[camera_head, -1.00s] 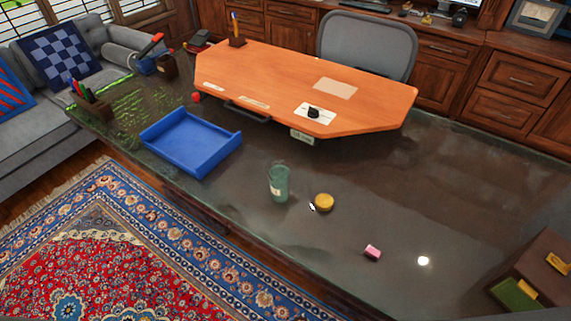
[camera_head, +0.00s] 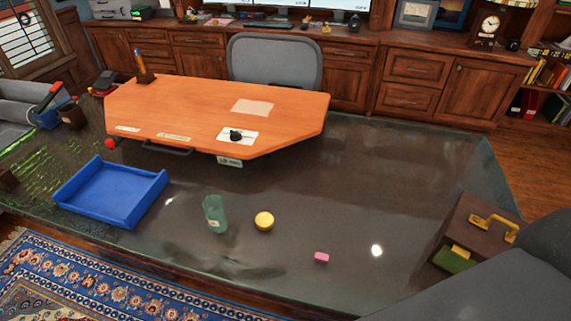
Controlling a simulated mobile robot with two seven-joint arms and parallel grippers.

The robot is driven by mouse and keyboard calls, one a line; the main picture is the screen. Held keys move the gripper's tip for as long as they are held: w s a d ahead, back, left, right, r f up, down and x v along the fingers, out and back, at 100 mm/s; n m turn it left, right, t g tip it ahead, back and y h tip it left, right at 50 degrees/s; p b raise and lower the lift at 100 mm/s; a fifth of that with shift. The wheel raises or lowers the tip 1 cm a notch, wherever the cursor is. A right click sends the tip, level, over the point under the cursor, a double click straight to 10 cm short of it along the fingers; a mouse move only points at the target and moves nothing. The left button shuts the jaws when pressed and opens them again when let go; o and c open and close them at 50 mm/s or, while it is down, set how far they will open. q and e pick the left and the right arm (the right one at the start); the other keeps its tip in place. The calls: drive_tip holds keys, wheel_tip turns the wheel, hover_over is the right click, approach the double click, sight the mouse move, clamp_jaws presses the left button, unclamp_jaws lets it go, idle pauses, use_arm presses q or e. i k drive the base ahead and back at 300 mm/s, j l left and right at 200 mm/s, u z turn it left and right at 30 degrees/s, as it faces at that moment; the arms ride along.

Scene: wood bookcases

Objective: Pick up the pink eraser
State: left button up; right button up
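The pink eraser (camera_head: 321,257) is a small pink block lying on the dark glossy desk top (camera_head: 370,180), toward its front edge. A round yellow object (camera_head: 264,221) lies to its left and a bright light spot shows on the desk to its right. Nothing touches the eraser. Neither of my grippers shows in the head view. A large dark grey shape at the lower right seems to be part of my own arm, with no fingers visible.
A green translucent cup (camera_head: 215,213) and a blue tray (camera_head: 112,192) stand left of the eraser. A brown box with a yellow handle (camera_head: 478,235) stands at the right. An orange board (camera_head: 215,112) covers the back left. The desk around the eraser is clear.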

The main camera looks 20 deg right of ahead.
sight(320, 258)
drive_tip(key=z, duration=0.95)
